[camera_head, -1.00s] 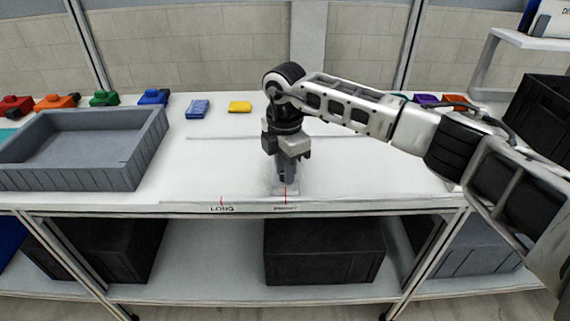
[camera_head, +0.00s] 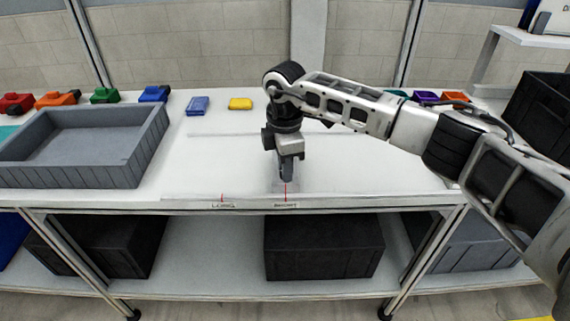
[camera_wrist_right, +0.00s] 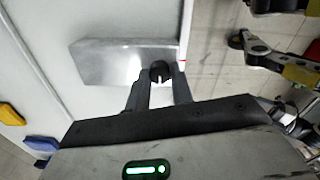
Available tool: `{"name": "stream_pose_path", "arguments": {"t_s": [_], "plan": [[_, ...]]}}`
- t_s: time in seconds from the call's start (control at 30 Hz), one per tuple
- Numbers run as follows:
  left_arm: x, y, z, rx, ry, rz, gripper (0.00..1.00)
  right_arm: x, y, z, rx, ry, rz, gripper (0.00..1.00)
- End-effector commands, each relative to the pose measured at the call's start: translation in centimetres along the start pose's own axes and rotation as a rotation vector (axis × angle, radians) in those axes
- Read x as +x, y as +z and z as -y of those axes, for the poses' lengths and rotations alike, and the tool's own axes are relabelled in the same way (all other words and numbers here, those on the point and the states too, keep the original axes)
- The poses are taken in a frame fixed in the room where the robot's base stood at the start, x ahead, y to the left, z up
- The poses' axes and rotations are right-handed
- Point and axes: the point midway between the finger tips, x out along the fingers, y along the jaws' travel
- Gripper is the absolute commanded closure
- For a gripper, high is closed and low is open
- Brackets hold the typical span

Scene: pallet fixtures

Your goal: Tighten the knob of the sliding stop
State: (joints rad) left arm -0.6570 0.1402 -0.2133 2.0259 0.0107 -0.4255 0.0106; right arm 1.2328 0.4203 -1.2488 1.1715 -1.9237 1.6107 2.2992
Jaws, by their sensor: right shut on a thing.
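The sliding stop (camera_wrist_right: 112,62) is a pale metal block on the white table, seen in the right wrist view. Its small black knob (camera_wrist_right: 159,70) sits at one end of the block. My right gripper (camera_wrist_right: 160,80) has its two fingers on either side of the knob and is shut on it. In the head view my right gripper (camera_head: 287,178) points down at the table's front edge, above the red mark of the right-hand label (camera_head: 285,205). The gripper hides the knob and most of the stop there. My left gripper is not in view.
A grey tray (camera_head: 140,165) stands at the left. Several coloured blocks line the back, with a blue one (camera_head: 198,106) and a yellow one (camera_head: 240,103) nearest the arm. A left label (camera_head: 222,205) has a red mark too. The table between tray and gripper is clear.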

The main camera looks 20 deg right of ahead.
Motion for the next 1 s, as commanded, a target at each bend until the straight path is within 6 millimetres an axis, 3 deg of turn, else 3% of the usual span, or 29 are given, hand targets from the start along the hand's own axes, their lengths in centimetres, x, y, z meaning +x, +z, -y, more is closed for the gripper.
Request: {"name": "stream_pose_path", "arguments": {"t_s": [0.03,0.07,0.13,0.43,0.57,1.0], "plan": [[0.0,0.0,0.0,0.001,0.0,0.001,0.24,-0.2,0.1,-0.2,0.004,0.005,0.0,1.0],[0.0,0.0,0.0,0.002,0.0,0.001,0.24,-0.2,0.1,-0.2,0.004,0.005,0.0,0.74],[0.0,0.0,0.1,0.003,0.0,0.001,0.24,-0.2,0.1,-0.1,0.003,0.005,-0.001,0.55],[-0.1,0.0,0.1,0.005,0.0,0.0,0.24,-0.2,0.0,-0.1,0.0,0.002,-0.001,0.55],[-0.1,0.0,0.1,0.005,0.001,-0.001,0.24,-1.1,0.0,-0.1,0.0,0.005,-0.002,0.55],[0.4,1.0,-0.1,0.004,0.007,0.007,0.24,-11.0,0.0,-0.1,0.001,0.008,-0.001,0.55]]}}
